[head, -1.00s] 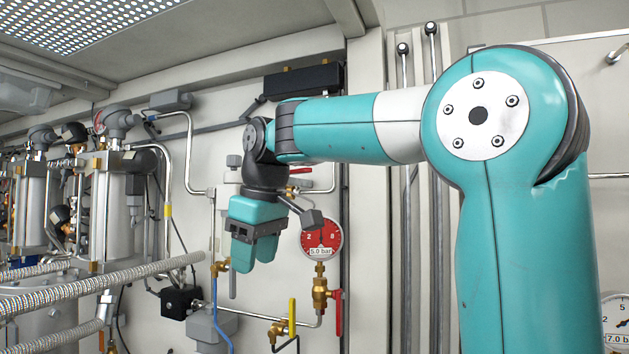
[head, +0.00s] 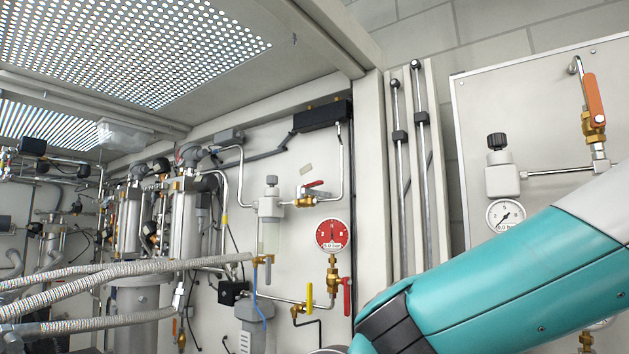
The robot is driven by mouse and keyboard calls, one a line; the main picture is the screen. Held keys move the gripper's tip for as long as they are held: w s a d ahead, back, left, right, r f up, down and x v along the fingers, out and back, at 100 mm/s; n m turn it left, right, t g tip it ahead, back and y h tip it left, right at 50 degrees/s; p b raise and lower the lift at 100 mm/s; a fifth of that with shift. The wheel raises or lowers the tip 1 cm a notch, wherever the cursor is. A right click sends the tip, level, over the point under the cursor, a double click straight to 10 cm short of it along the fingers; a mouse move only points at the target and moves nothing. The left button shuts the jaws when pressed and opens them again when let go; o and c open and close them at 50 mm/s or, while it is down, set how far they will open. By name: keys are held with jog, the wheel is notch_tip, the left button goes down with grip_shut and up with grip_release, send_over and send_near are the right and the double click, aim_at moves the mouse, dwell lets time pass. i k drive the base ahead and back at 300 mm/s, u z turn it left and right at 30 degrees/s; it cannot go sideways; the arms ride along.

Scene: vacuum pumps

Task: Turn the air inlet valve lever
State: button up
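Several valve levers show in the head view, and I cannot tell for certain which is the air inlet lever. A red lever (head: 314,184) lies nearly level on a brass valve at the upper wall panel. Below it, a red lever (head: 347,296) and a yellow lever (head: 309,296) hang or stand upright on brass fittings. An orange lever (head: 593,99) stands upright, slightly tilted, on the right panel. My teal arm crosses the lower right, and my gripper is out of view.
A red-faced gauge (head: 333,235) sits above the lower red lever; its small label appears to read 0.0 bar. A white gauge (head: 506,216) is on the right panel. Ribbed hoses (head: 125,272) cross the lower left. A cabinet post (head: 372,180) separates the two panels.

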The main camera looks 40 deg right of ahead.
aim_at(317, 183)
jog(key=u, duration=1.05)
jog(key=i, duration=0.85)
jog(key=z, duration=1.8)
